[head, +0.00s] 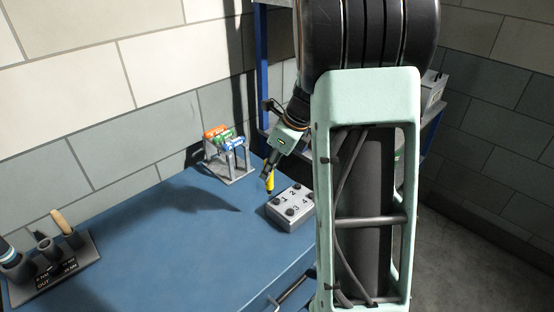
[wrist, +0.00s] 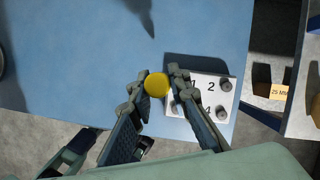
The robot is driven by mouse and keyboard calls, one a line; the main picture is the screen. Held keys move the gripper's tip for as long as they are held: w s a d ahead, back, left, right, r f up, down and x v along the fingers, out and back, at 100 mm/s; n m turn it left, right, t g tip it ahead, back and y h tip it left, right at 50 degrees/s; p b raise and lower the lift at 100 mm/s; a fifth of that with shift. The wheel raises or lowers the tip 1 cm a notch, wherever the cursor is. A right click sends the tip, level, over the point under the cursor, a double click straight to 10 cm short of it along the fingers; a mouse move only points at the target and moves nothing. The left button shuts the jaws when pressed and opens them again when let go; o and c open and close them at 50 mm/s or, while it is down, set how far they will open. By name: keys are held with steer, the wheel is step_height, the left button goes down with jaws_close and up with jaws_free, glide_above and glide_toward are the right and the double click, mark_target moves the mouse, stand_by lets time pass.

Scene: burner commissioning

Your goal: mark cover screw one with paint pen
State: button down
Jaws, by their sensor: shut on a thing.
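The grey cover box (head: 290,212) sits on the blue bench, with dark screws at its corners and the numbers 1 to 4 on top. My gripper (head: 271,168) is shut on a yellow paint pen (head: 270,184), which points down close to the box's back left corner by number 1. I cannot tell whether its tip touches. In the wrist view the round yellow end of the pen (wrist: 157,85) shows between the two fingers. There the box (wrist: 200,82) lies just right of the pen, partly behind the right finger, which hides its left side.
A small rack (head: 231,171) with orange, green and blue tubes stands behind on the bench. A dark holder (head: 88,262) with a wooden-handled tool is at the left front. The blue bench (head: 165,230) between them is clear. A blue-framed shelf (head: 263,70) stands behind my arm.

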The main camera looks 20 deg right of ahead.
steer(key=d+f+m+b, duration=0.1)
steer(key=m+b, duration=0.1)
steer(key=f+m+h+b, duration=0.1)
steer(key=b, duration=0.1)
steer(key=w+d+f+m+t+h+b, duration=0.1)
steer(key=m+b, duration=0.1)
steer(key=shift+d+f+m+b, duration=0.15)
steer(key=shift+d+m+b, duration=0.15)
stand_by(0.9)
steer(key=shift+f, duration=0.4)
stand_by(0.6)
steer(key=shift+r, duration=0.2)
stand_by(0.3)
steer(key=shift+r+p, duration=1.05)
steer(key=shift+p, duration=0.3)
step_height(320, 180, up, 4)
steer(key=p, duration=0.4)
